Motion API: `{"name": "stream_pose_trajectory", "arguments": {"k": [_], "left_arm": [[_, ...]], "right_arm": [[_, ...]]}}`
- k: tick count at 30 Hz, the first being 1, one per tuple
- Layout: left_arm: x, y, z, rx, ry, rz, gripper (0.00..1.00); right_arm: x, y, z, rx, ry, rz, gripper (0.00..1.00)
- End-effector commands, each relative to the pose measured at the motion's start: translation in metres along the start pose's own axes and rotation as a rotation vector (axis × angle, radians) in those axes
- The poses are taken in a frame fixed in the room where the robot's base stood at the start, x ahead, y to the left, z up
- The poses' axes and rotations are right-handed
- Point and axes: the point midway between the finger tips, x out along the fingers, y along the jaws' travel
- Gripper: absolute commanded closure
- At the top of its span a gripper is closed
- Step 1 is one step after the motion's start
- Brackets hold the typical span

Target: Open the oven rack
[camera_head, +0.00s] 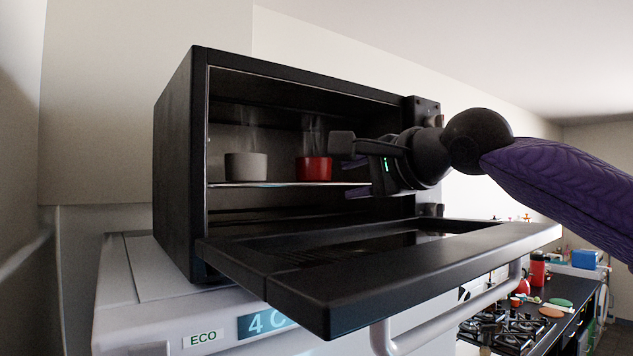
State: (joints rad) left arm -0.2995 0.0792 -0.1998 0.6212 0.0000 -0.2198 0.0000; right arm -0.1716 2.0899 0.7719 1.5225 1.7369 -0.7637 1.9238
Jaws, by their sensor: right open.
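A black oven (172,165) stands on a white appliance, and its door (400,277) is folded down open toward me. Inside, the thin metal rack (270,184) spans the cavity at mid height. A grey ramekin (246,166) and a red ramekin (314,169) sit on it. My right gripper (348,168) comes in from the right above the open door, in front of the right part of the rack. Its fingers are apart, one above and one below the rack's level, and look empty. I cannot tell whether they touch the rack's edge. My left gripper is out of view.
The white appliance (150,305) below has a display and a long handle (450,315). The open door juts out under my right arm. At the lower right are a gas hob (508,330), a red canister (537,270) and a counter with small items.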

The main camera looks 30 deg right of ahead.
Motion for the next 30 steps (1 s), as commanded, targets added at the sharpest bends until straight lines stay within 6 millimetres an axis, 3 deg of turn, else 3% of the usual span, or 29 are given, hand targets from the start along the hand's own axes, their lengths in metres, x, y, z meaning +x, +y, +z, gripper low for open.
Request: {"name": "stream_pose_trajectory", "arguments": {"k": [3, 9, 20, 23, 27, 30], "left_arm": [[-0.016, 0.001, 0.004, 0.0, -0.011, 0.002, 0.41], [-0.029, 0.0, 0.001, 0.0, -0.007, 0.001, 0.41], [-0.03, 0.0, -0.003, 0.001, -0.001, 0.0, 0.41], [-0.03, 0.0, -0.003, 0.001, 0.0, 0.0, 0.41], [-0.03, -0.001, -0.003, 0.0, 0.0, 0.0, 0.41], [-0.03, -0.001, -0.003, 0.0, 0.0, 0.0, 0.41]], "right_arm": [[0.028, -0.004, 0.0, -0.002, 0.002, 0.006, 0.55], [0.061, -0.003, -0.001, -0.001, 0.003, 0.004, 0.55], [0.071, -0.001, -0.001, -0.001, 0.002, -0.001, 0.55], [0.071, -0.001, -0.001, -0.001, 0.002, -0.001, 0.69], [0.071, 0.0, -0.001, -0.001, 0.002, 0.001, 0.99], [0.071, 0.001, -0.001, -0.001, 0.002, 0.004, 1.0]]}}
